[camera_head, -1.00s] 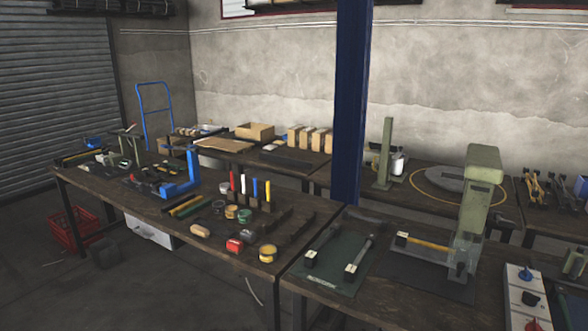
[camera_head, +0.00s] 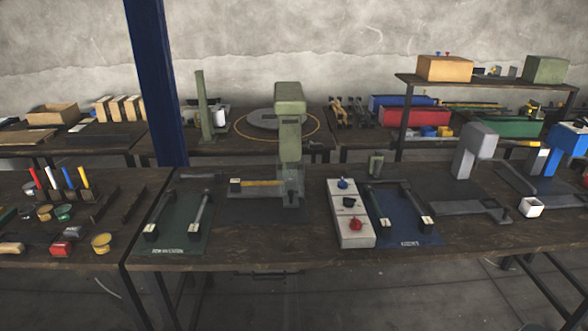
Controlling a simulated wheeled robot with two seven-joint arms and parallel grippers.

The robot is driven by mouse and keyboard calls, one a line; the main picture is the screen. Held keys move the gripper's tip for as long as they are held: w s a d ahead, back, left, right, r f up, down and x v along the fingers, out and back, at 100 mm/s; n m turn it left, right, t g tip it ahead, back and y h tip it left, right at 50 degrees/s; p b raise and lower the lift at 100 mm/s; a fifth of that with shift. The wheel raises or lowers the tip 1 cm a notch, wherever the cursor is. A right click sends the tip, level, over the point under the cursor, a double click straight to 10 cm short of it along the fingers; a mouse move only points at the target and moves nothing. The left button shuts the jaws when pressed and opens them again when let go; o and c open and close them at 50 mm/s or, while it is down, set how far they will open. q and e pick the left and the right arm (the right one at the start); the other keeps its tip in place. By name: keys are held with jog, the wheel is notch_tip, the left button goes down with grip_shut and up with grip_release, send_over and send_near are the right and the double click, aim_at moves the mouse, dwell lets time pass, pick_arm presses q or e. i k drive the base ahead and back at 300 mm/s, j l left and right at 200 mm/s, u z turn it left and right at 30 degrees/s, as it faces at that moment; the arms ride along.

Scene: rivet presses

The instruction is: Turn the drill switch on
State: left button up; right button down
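A green upright machine (camera_head: 290,125) with a clear guard at its base stands on the workbench near the middle of the view. To its right lies a white control box (camera_head: 345,222). It carries a blue knob (camera_head: 343,184), a black switch (camera_head: 349,202) and a red knob (camera_head: 355,224). No label tells which of these is the drill switch, and their on or off positions are too small to tell. Neither of my grippers is in view.
A green mat (camera_head: 180,235) and a blue mat (camera_head: 405,228), each with metal rods, lie on the bench. A grey press (camera_head: 476,150) and a white cup (camera_head: 530,207) are further right. A blue post (camera_head: 157,80) stands behind the bench. The bench's front edge is clear.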

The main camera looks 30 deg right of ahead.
aim_at(355, 224)
jog(key=z, duration=1.5)
